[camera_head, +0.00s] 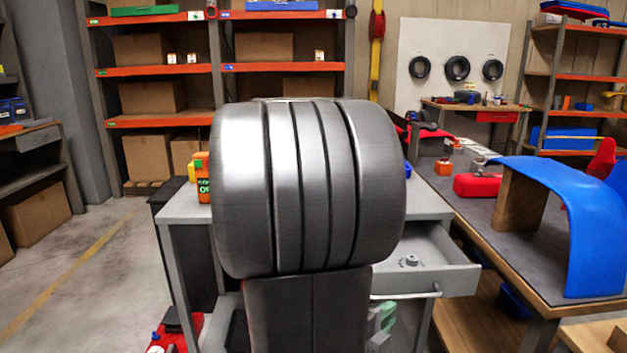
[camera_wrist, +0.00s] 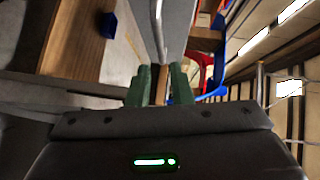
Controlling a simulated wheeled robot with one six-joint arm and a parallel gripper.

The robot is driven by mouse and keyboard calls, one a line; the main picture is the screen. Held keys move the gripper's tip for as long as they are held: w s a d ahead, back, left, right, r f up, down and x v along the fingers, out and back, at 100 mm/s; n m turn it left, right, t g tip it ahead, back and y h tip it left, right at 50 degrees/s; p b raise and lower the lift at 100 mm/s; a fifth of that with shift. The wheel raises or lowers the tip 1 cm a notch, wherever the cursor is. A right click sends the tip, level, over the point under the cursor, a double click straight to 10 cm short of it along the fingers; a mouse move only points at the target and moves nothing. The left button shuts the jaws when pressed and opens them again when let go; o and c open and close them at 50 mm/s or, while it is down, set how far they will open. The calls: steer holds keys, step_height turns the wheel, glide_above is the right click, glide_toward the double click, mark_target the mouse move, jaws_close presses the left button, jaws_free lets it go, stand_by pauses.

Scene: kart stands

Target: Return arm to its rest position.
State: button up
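My arm fills the middle of the head view and hides much of the grey workbench (camera_head: 432,202) behind it. My gripper (camera_head: 382,318) shows low in the head view, with pale green fingers partly hidden by the arm. In the wrist view my gripper (camera_wrist: 160,78) has its two green fingers apart, with a gap between them and nothing visibly held. The pulled-out grey drawer (camera_head: 455,278) has a bar handle (camera_head: 405,295) just right of and above the fingers. In the wrist view the handle (camera_wrist: 158,30) runs down toward the finger gap; I cannot tell whether they touch.
A small grey gear-like part (camera_head: 410,261) lies in the drawer. A wooden-framed table (camera_head: 470,222) with a blue curved panel (camera_head: 575,225) stands close on the right. An orange bottle (camera_head: 202,178) stands on the workbench's left. The floor (camera_head: 90,270) at left is open.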

mark_target(407, 298)
steer(key=b+x, duration=0.1)
steer(key=x, duration=0.9)
